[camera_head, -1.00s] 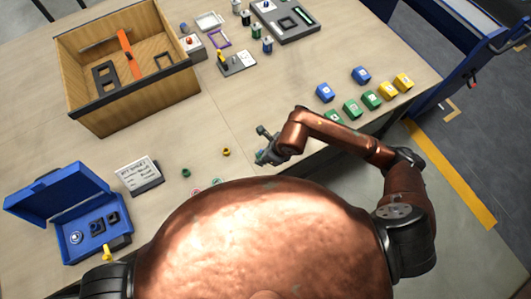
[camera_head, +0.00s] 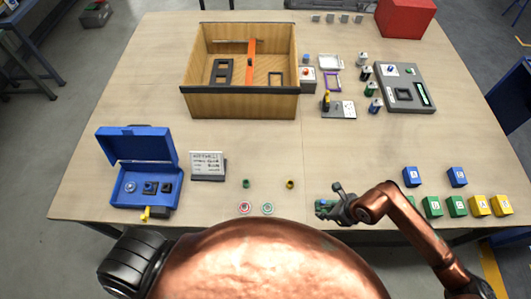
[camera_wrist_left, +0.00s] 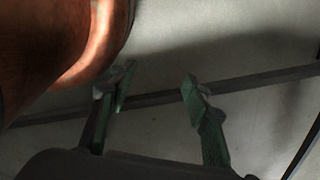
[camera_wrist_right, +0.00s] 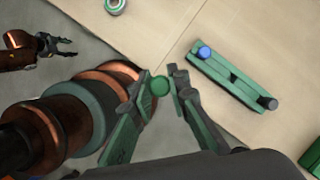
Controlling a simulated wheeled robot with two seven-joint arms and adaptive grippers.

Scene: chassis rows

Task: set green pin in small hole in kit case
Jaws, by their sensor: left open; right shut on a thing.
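My right gripper (camera_head: 327,207) is low over the table's front edge. In the right wrist view its fingers (camera_wrist_right: 157,88) are closed around the round green pin (camera_wrist_right: 159,86), seen end-on. The pin cannot be made out clearly in the head view. The blue kit case (camera_head: 145,200) stands open at the table's front left, well left of the right gripper. Its tray has a round ringed fitting and two dark square fittings; the small hole cannot be singled out. My left gripper (camera_wrist_left: 157,92) is open and empty, with grey floor behind it.
A sign (camera_head: 207,166) stands right of the case. A green fixture (camera_wrist_right: 235,78) lies beside that gripper. Coloured blocks are at right; a wooden box (camera_head: 240,105) stands behind.

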